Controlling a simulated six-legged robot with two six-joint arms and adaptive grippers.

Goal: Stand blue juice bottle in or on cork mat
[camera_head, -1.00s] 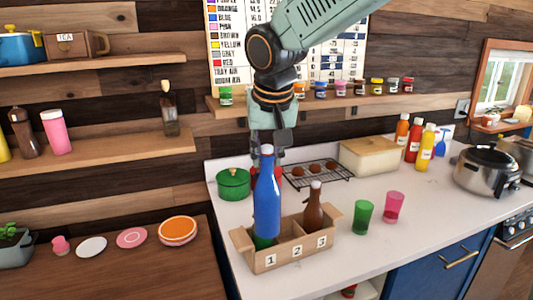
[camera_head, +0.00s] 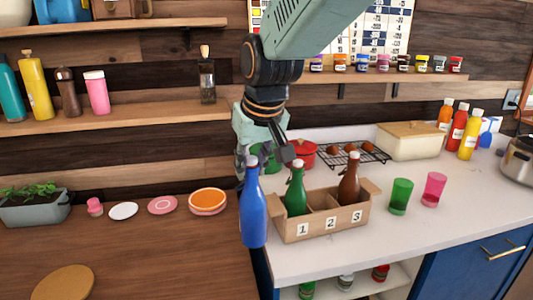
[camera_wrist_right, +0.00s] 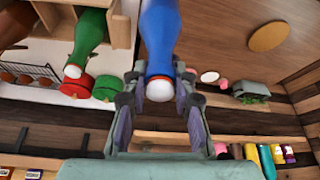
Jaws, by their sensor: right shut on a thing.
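The blue juice bottle (camera_head: 253,210) hangs upright from my right gripper (camera_head: 250,158), whose fingers are shut around its neck. It is left of the numbered wooden crate, in front of the gap between the white counter and the wooden table. In the right wrist view the blue bottle (camera_wrist_right: 160,40) and its white cap lie between the fingers of the right gripper (camera_wrist_right: 160,105). A round cork mat (camera_head: 64,284) lies on the wooden table at the lower left; it also shows in the right wrist view (camera_wrist_right: 269,36). My left gripper is not in view.
The crate (camera_head: 325,222) holds a green bottle (camera_head: 296,195) and a brown bottle (camera_head: 349,182). Plates (camera_head: 207,202), a pink cup (camera_head: 95,207) and a planter (camera_head: 35,207) line the table's back. The table's middle is clear.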

